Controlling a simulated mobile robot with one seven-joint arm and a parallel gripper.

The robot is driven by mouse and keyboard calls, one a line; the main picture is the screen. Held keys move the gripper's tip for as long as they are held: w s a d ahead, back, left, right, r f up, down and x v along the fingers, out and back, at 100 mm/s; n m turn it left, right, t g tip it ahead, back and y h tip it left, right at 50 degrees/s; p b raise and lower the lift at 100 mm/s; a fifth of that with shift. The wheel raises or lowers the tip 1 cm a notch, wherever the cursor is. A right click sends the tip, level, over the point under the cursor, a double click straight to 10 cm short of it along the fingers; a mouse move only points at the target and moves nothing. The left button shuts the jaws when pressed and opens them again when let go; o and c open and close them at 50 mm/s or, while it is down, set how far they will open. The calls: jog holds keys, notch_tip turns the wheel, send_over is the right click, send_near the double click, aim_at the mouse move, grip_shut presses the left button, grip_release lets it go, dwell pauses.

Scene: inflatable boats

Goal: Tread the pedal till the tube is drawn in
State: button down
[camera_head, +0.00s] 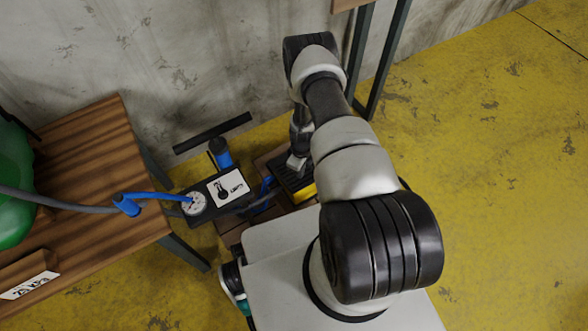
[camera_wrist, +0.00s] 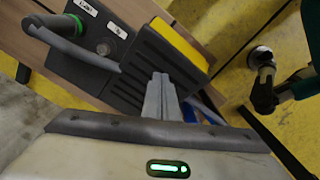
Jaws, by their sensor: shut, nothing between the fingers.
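The pedal (camera_head: 284,172) is a black ribbed plate with a yellow edge, low on the floor unit beside the wall. It fills the middle of the wrist view (camera_wrist: 150,60). My gripper (camera_wrist: 160,77) is shut and empty, its fingertips over the ribbed face of the pedal; I cannot tell whether they touch it. In the head view my gripper (camera_head: 297,163) is partly hidden by my arm. A rounded green body (camera_head: 12,185), perhaps the boat's tube, lies at the left edge, cut off by the frame. A grey and blue hose (camera_head: 80,208) runs from it toward the gauge.
A round gauge (camera_head: 193,204) and a picture card (camera_head: 228,187) sit on the dark unit beside the pedal. A wooden table (camera_head: 110,160) stands left, with a labelled wooden block (camera_head: 28,275). Dark metal legs (camera_head: 380,70) stand behind. Yellow floor (camera_head: 490,180) is clear at right.

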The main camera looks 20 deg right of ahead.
notch_tip(320, 180, down, 4)
jog(key=shift+b, duration=1.15)
jog(key=shift+w+f, duration=0.1)
jog(key=shift+f, duration=0.7)
notch_tip(320, 180, up, 8)
jog(key=p, duration=0.5)
jog(key=shift+f, duration=0.35)
notch_tip(320, 180, down, 6)
jog(key=b, duration=0.5)
jog(key=shift+f, duration=0.8)
notch_tip(320, 180, up, 8)
jog(key=p, duration=0.5)
jog(key=shift+f, duration=0.15)
